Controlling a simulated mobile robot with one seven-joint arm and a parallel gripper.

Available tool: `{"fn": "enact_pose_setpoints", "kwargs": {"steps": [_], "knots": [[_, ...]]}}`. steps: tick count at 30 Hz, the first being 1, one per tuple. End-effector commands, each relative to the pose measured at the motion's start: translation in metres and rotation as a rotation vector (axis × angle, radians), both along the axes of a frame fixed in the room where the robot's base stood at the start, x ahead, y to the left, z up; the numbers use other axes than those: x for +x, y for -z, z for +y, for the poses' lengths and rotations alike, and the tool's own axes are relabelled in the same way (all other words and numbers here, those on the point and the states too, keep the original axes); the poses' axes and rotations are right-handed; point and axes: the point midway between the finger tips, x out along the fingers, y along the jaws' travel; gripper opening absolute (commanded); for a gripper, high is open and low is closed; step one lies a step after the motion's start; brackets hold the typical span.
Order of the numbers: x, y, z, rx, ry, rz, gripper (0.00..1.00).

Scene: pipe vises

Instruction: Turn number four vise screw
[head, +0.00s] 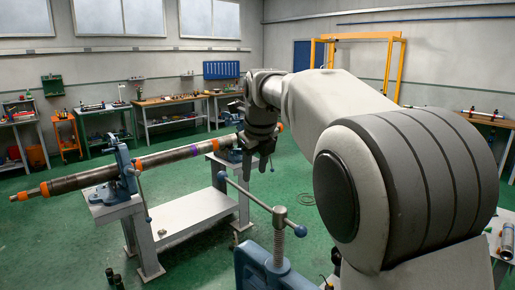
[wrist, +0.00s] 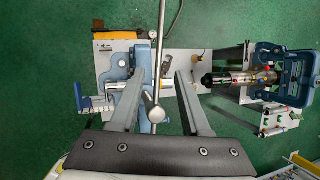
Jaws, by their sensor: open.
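My gripper (head: 262,165) is open and points down near the right end of a long pipe (head: 90,179) in the head view. In the wrist view, its fingers (wrist: 161,76) are spread above a blue vise (wrist: 146,62). A thin handle bar (wrist: 169,55) with a ball end runs between the fingers in that view. I cannot tell whether the fingers touch it. A blue vise (head: 124,172) is around the pipe at the left. Another blue vise (head: 263,268), with an upright screw (head: 279,232) and slanted handle bar, is in the foreground. No vise numbers are readable.
Grey stands (head: 150,262) carry the vises and pipe. Another blue vise with a dark-ended pipe (wrist: 238,77) lies at right in the wrist view. Workbenches (head: 170,100) line the back wall. Green floor is open between stands and benches.

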Motion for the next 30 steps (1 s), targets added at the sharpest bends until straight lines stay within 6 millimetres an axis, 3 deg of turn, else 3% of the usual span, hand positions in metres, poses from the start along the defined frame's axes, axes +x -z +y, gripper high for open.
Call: {"fn": "enact_pose_setpoints", "kwargs": {"steps": [6, 12, 25, 30], "knots": [[-0.021, -0.047, -0.004, 0.001, -0.001, -0.004, 0.47], [-0.032, -0.070, -0.006, 0.000, 0.000, -0.001, 0.47], [-0.035, -0.076, -0.007, -0.002, 0.000, 0.000, 0.47], [-0.036, -0.061, -0.014, -0.082, -0.071, -0.006, 0.47]]}}
